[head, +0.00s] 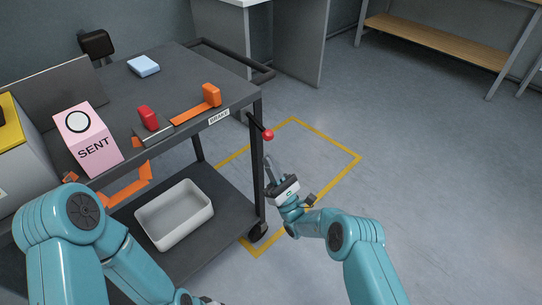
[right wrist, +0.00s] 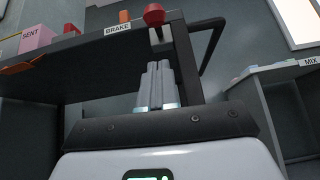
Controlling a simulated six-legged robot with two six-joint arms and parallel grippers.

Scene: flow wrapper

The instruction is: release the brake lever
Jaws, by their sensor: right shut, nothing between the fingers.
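The brake lever has a red round knob (head: 268,134) on a dark arm at the cart's right corner post, near the label BRAKE (head: 219,116). My right gripper (head: 267,158) is shut and empty, pointing up just below the knob and apart from it. In the right wrist view the shut fingers (right wrist: 158,68) rise toward the lever, with the red knob (right wrist: 154,14) above their tips. Only a small part of my left gripper shows at the bottom edge of the head view; its fingers are out of sight.
The dark cart (head: 185,72) carries a pink SENT box (head: 88,140), a red block (head: 148,117), an orange handle piece (head: 211,95) and a blue block (head: 143,66). A white bin (head: 175,214) sits on its lower shelf. Floor right of the cart is clear, with yellow tape (head: 328,138).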

